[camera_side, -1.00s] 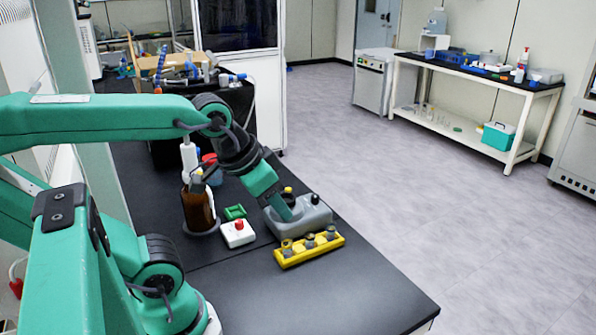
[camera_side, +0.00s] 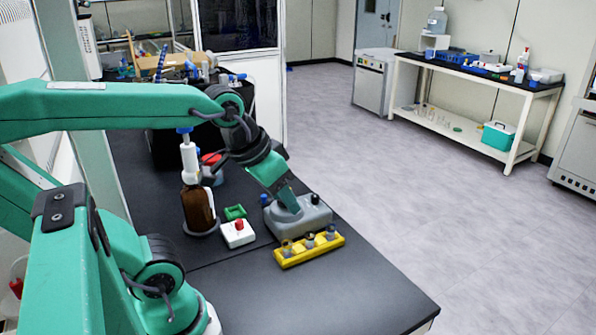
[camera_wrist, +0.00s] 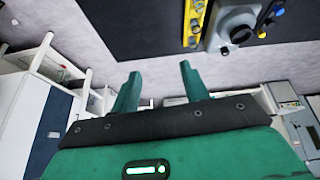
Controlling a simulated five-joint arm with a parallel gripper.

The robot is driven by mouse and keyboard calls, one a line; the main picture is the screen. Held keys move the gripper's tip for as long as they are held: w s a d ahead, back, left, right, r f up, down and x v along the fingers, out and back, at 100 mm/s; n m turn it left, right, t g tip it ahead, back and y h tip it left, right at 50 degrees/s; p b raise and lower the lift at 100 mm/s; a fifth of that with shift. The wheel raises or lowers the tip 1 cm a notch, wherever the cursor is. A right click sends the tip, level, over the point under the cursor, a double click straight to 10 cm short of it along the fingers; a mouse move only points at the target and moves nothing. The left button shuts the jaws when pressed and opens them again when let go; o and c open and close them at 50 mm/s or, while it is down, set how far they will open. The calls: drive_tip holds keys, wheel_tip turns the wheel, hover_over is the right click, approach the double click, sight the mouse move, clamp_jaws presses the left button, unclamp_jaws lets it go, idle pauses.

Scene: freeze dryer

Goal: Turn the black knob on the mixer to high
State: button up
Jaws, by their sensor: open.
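The mixer (camera_side: 318,222) is a grey box on the black bench in the side view. It also shows at the top of the wrist view (camera_wrist: 218,32), with a round plate on top. Its black knob (camera_wrist: 240,35) shows in the wrist view, and a dark knob (camera_side: 314,198) shows at its right corner in the side view. My gripper (camera_side: 294,208) overlaps the mixer in the side view and hides part of its top.
A yellow rack (camera_side: 310,250) with several vials stands close in front of the mixer. A white box with a red button (camera_side: 238,233), a green piece (camera_side: 235,212) and a brown bottle (camera_side: 198,208) stand to the left. The bench front is clear.

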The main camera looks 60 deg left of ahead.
drive_tip(key=w+a+n+g, duration=0.1)
drive_tip(key=w+a+n, duration=0.3)
drive_tip(key=w, duration=0.2)
drive_tip(key=n+g, duration=0.4)
drive_tip(key=n, duration=0.9)
approach(316, 196)
drive_tip(key=shift+d, duration=0.3)
drive_tip(key=shift+w+a+f+n, duration=0.1)
drive_tip(key=shift+a+f+n, duration=0.2)
drive_tip(key=shift+a+f, duration=0.2)
drive_tip(key=shift+f, duration=3.85)
clamp_jaws()
